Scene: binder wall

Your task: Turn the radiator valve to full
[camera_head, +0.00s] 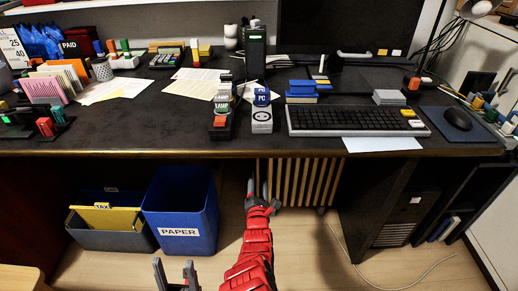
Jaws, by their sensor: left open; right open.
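The radiator (305,183) shows as pale vertical slats under the desk. I cannot make out its valve; it may be hidden by my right gripper or the desk edge. My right gripper (258,188) is at the end of the red arm, under the desk's front edge. Its fingers are apart, in front of the radiator's left end. I cannot tell whether they touch anything. My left gripper (174,275) is at the bottom of the view, left of the red arm. Its grey fingers point up, open and empty, well away from the radiator.
The dark desk (150,133) overhangs the radiator. A blue paper bin (180,210) and a grey crate (100,238) with a yellow folder stand left. A computer tower (398,210) stands right, with a pale cable (350,262) on the floor. The desktop is crowded.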

